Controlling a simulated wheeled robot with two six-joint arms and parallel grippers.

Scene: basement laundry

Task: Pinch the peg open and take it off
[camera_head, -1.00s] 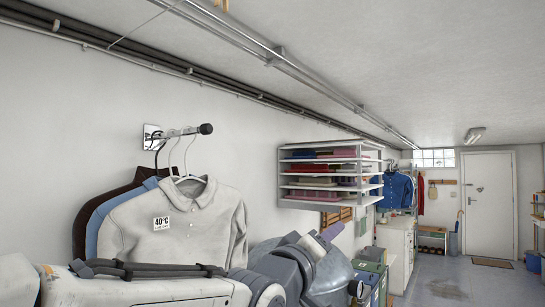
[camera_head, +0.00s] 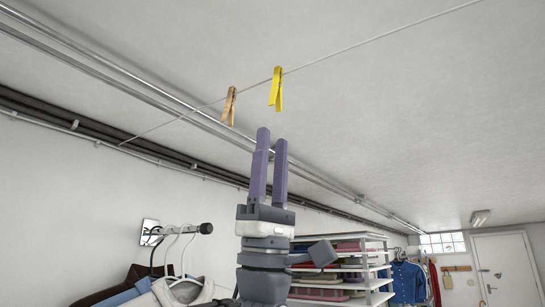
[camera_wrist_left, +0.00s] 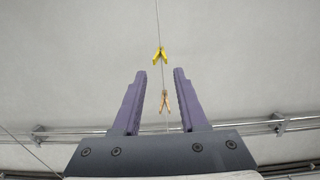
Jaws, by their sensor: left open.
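Two pegs hang on a thin line below the ceiling in the head view: a wooden peg (camera_head: 229,106) and, to its right, a yellow peg (camera_head: 276,89). My left gripper (camera_head: 271,136) points up beneath them, open and empty, its purple fingertips apart from both pegs. In the left wrist view, the wooden peg (camera_wrist_left: 165,101) shows between the two open fingers (camera_wrist_left: 160,75), and the yellow peg (camera_wrist_left: 160,56) shows beyond the fingertips. My right gripper is not in view.
The line (camera_head: 365,44) runs diagonally across the upper view. Pipes (camera_head: 150,88) run along the ceiling and wall. A wall hook with shirts (camera_head: 176,292) is at lower left, and a shelf of folded cloth (camera_head: 340,240) is behind my arm.

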